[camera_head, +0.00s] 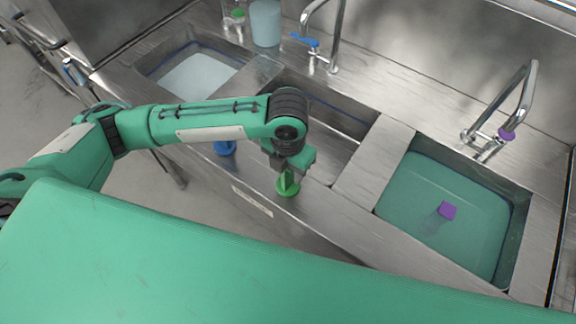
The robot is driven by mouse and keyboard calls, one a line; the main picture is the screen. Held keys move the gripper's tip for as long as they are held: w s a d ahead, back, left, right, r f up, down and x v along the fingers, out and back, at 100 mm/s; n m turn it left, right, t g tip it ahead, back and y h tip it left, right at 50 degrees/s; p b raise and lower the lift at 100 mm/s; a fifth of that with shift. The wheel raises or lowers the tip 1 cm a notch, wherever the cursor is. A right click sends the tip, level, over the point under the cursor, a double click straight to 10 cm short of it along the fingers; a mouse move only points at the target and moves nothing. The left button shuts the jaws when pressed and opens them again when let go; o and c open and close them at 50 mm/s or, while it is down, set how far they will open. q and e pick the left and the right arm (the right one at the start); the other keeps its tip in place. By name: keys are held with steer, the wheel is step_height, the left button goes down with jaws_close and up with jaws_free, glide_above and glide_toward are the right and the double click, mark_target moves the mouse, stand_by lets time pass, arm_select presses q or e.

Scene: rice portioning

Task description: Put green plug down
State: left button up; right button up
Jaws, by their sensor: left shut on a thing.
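The green plug (287,191) is at the front ledge of the steel sink counter, in front of the middle basin. My left gripper (288,172) points down from above and is shut on the plug's upper part. The plug is upright, with its round base low at or just above the ledge; I cannot tell whether it touches the metal. My right gripper is not in view.
A blue plug (225,147) sits left along the ledge, partly behind my arm. A purple plug (447,210) is in the water-filled right basin (400,214). Taps (520,105) stand behind. A clear container (266,22) stands at the back left.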

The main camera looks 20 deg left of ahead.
arm_select(q)
steer(key=shift+f, duration=0.1)
steer(key=o, duration=1.1)
steer(key=shift+r, duration=0.55)
step_height(320, 180, up, 11)
steer(key=shift+r+b, duration=0.1)
steer(key=shift+b, duration=1)
